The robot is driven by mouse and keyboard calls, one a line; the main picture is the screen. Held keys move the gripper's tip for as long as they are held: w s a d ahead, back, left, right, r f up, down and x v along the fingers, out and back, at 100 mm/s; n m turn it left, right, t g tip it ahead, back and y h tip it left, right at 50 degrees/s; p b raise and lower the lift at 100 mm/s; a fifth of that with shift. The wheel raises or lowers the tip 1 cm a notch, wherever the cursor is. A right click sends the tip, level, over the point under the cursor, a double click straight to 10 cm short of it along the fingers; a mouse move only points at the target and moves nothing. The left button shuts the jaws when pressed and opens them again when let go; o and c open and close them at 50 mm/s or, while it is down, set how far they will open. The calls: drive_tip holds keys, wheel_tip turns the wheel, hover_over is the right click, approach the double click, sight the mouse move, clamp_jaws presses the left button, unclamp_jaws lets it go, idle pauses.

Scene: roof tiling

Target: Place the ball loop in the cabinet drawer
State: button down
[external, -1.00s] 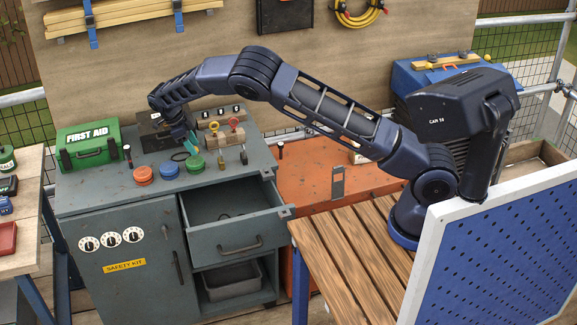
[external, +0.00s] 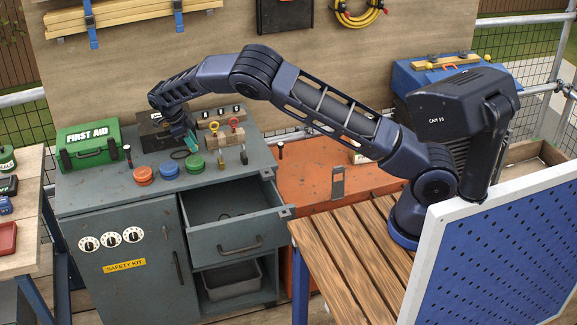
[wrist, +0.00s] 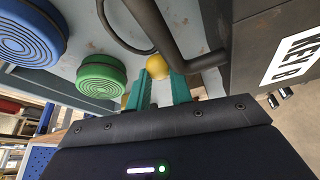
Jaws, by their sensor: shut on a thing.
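The ball loop shows in the wrist view as a yellow ball (wrist: 158,66) with a thin dark loop curving away from it. My gripper (wrist: 160,84) has its teal fingers on either side of the ball and is shut on it.
A dark box marked KEY B (wrist: 285,50), with a bent dark bar beside it, is close right of my fingers. Blue (wrist: 28,32) and green (wrist: 101,76) discs are to the left. A wooden block with yellow and red loops (external: 222,138) stands nearer the drawer.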

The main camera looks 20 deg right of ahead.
wheel_tip(320, 180, up, 18)
drive_tip(key=w+d+f+n+t, duration=0.1)
drive_tip(key=w+d+f+n, duration=0.35)
drive_tip(key=d, duration=0.85)
drive_tip(key=w+d+f+n+t, duration=0.1)
drive_tip(key=w+d+f+n, duration=0.1)
drive_tip(key=w+d+f, duration=0.75)
drive_tip(key=w+d+f+n+t, duration=0.1)
drive_tip(key=w+d+f+n, duration=0.15)
drive_tip(key=d, duration=1.25)
drive_tip(key=s+d+f+n+t+y, duration=0.1)
drive_tip(key=s+d+f+n, duration=0.1)
drive_tip(key=d+f+n, duration=0.3)
drive_tip(key=s+d+f+n+t+y, duration=0.1)
drive_tip(key=s+d+f, duration=0.15)
drive_tip(key=d, duration=0.55)
drive_tip(key=s+d+f+n+y, duration=0.2)
drive_tip(key=s+d+f+n, duration=0.3)
drive_tip(key=s, duration=0.4)
drive_tip(key=shift+f+n+t, duration=0.4)
drive_tip(key=shift+f+n, duration=0.05)
drive_tip(key=shift+n, duration=0.05)
drive_tip(key=shift+r, duration=0.1)
